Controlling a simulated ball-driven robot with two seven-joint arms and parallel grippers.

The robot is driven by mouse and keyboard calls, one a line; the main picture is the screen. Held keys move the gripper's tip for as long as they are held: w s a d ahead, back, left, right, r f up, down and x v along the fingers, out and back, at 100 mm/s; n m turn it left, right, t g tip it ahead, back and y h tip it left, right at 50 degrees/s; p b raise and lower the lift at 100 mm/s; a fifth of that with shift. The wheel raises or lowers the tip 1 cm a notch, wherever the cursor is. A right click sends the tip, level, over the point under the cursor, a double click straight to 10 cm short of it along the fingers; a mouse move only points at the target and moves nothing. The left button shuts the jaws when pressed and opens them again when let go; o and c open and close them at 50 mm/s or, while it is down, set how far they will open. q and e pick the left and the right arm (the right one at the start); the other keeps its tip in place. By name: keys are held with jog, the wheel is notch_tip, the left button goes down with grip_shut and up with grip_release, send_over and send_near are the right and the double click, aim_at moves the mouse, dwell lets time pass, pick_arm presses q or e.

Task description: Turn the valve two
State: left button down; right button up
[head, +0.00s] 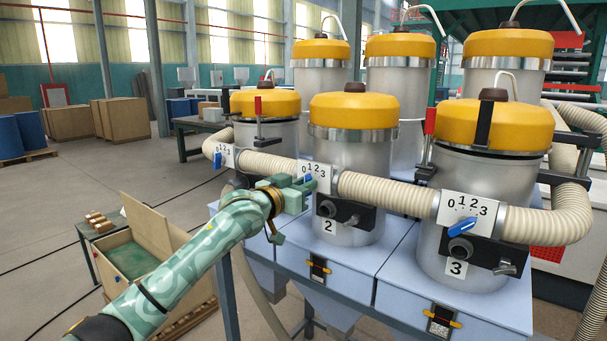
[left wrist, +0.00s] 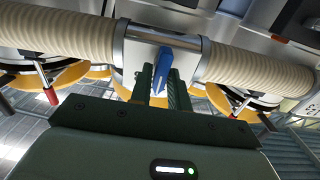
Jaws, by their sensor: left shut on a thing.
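Valve two has a white dial plate (head: 321,171) marked with numbers, on the pipe in front of the middle hopper labelled 2 (head: 329,227). Its blue handle (head: 309,178) is partly hidden by my gripper in the head view. My left gripper (head: 309,186) reaches in from the left and is shut on this handle. In the left wrist view the blue handle (left wrist: 162,70) sits between the two green fingers and stands nearly upright, slightly tilted. The dial numbers are not readable in the left wrist view. My right gripper is not in view.
Valve three's blue handle (head: 463,228) is on the right, and valve one's blue handle (head: 218,160) is on the left. Ribbed beige hoses (head: 385,193) run between the valves. A wooden crate (head: 160,235) stands on the floor at left, near open floor.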

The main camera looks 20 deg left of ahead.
pick_arm(q)
jog(key=n+p, duration=0.1)
jog(key=p, duration=0.1)
jog(key=shift+r+n+p, duration=0.25)
jog(key=shift+n+p, duration=0.05)
jog(key=shift+n, duration=0.1)
jog(key=shift+a+f+n+p, duration=0.1)
jog(key=shift+n+p, duration=0.6)
jog(key=shift+p, duration=0.05)
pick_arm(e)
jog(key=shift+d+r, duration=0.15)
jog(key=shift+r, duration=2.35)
pick_arm(q)
jog(key=c, duration=1.4)
grip_release()
jog(key=shift+f, duration=0.1)
jog(key=shift+c, duration=0.2)
